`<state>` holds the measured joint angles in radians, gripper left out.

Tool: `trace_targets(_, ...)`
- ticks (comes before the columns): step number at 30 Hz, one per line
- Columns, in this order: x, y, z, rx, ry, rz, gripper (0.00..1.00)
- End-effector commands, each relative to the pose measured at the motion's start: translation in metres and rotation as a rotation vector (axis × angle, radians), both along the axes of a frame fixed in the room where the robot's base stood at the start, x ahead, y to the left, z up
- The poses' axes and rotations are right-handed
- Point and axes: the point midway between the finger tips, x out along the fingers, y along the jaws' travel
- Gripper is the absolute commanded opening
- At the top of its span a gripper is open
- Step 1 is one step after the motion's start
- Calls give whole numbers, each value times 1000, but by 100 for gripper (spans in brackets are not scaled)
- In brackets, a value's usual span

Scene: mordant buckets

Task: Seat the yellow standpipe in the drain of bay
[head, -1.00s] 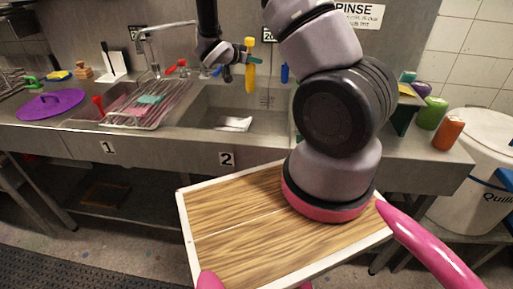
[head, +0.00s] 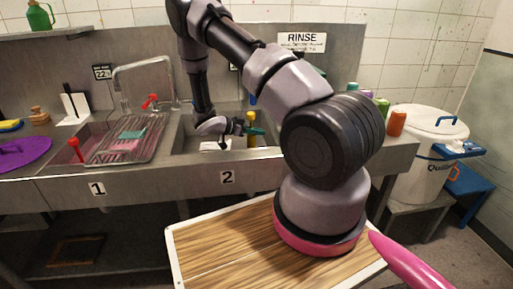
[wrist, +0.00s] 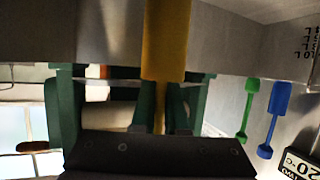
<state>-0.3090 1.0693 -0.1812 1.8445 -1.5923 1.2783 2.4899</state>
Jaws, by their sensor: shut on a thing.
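The yellow standpipe (head: 251,118) is upright in the head view, at the right part of the sink basin marked 2 (head: 228,177). My gripper (head: 253,131) is shut on it, with green fingers around its upper part. In the wrist view the yellow standpipe (wrist: 166,40) runs up from between the green fingers of my gripper (wrist: 165,105). The basin's front wall hides the pipe's lower end, so I cannot tell whether it touches the bottom. No drain shows.
A white cloth (head: 214,145) lies in basin 2. A wire rack (head: 128,140) covers part of basin 1, under a tall faucet (head: 147,66). In the wrist view a green tool (wrist: 248,105) and a blue tool (wrist: 273,115) hang close beside my gripper.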

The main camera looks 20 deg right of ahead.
Motion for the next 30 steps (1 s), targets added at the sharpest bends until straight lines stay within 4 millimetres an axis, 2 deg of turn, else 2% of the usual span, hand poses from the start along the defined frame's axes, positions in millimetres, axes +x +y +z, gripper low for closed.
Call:
trace_targets(5, 1, 0, -14, 0, 1, 3, 0)
trace_targets(12, 0, 0, -45, -1, 1, 0, 0)
trace_targets(23, 0, 0, -49, 0, -1, 2, 0)
trace_targets(24, 1, 0, -50, 0, -1, 2, 19)
trace_targets(26, 1, 0, -49, 0, -1, 2, 41)
trace_targets(30, 0, 0, -49, 0, -1, 2, 41)
